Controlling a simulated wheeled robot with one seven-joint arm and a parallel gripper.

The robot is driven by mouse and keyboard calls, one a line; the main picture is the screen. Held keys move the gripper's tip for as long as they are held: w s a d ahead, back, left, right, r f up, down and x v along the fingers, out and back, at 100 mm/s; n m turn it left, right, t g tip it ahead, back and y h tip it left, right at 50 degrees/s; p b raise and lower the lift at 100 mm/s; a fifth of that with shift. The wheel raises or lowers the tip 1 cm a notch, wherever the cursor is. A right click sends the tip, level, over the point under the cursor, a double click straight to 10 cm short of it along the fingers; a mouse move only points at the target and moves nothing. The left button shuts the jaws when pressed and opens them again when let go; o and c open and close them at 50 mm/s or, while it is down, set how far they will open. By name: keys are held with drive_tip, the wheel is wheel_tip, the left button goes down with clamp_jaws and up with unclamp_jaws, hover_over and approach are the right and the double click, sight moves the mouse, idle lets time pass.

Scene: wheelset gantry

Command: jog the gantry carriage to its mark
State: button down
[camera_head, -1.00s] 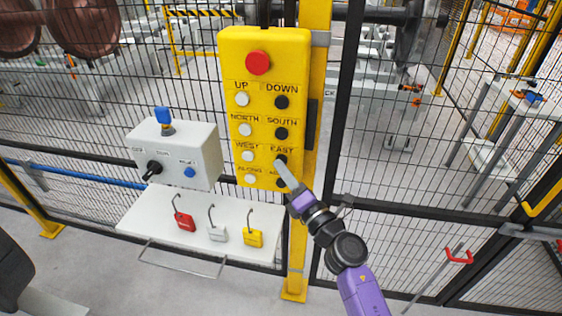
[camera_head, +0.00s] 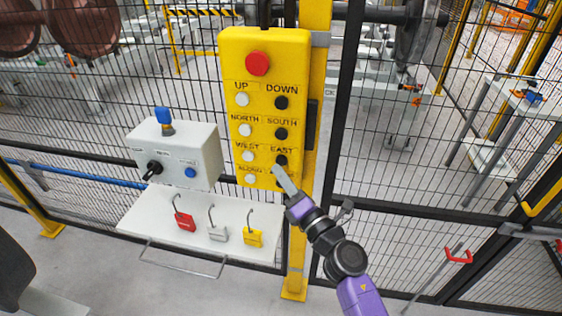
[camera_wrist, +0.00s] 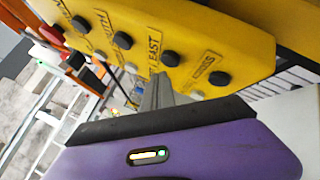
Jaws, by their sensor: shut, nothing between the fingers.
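The yellow control pendant (camera_head: 262,65) hangs on a yellow post, with a red button (camera_head: 257,63) on top and rows of white and black buttons. The black EAST button (camera_head: 281,160) is visible; it also shows in the wrist view (camera_wrist: 170,59). The black button below it is partly hidden by my gripper (camera_head: 279,172). My gripper is shut and empty, its tip just in front of the pendant's lower right part. In the wrist view, the tip (camera_wrist: 160,80) lies close beside the EAST label; contact cannot be told. I cannot clearly identify the gantry carriage or its mark.
A grey switch box (camera_head: 185,150) with a blue knob stands left of the pendant. A white shelf (camera_head: 150,222) below carries red, grey and yellow padlocks. Black mesh fence encloses the area behind, where a wheel and axle (camera_head: 408,40) show.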

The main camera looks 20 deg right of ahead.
drive_tip(key=shift+s+a, duration=0.75)
drive_tip(key=shift+s, duration=0.2)
drive_tip(key=shift+s+a, duration=0.7)
drive_tip(key=shift+s, duration=0.25)
